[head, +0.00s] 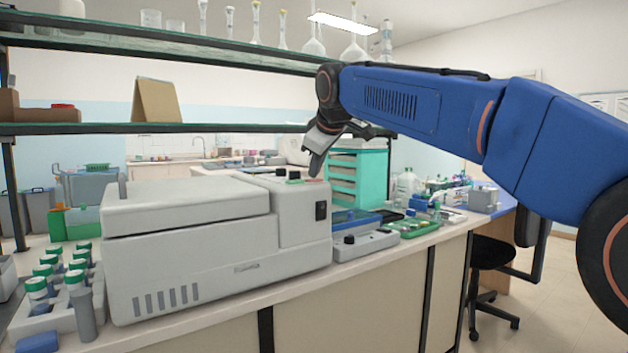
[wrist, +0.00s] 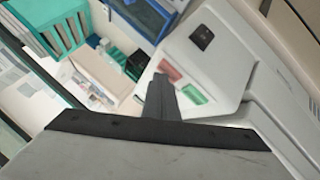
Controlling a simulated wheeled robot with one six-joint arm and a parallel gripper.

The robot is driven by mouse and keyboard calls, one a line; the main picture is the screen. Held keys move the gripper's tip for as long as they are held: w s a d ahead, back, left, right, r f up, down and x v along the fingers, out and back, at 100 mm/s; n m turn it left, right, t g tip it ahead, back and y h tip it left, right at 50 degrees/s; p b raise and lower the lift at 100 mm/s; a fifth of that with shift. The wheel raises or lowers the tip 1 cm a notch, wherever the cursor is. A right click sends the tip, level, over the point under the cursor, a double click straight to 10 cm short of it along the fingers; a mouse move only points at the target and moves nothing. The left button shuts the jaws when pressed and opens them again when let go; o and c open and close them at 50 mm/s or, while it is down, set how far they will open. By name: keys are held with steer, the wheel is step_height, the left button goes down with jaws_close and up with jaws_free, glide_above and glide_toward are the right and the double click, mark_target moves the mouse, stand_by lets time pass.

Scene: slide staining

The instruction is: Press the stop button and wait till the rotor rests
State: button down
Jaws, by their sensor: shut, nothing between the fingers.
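The centrifuge (head: 180,240) is a grey-white box on the bench with its lid (head: 185,205) down, so the rotor is hidden. Its raised control block (head: 300,215) is at the right end. On top of the block are a red button (wrist: 170,70) and a green button (wrist: 193,95), side by side in the wrist view. My gripper (head: 314,174) is shut and empty, pointing down at the block's top near the red button. In the wrist view its fingertips (wrist: 158,80) appear beside the red button; I cannot tell whether they touch it.
A rack of green-capped tubes (head: 60,285) stands left of the centrifuge. A grey device with a black knob (head: 365,243) and a green tray (head: 415,228) are to the right. A teal drawer unit (head: 358,180) stands behind. Shelves with glassware (head: 150,18) run overhead.

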mark_target(316, 180)
steer(key=shift+r, duration=3.25)
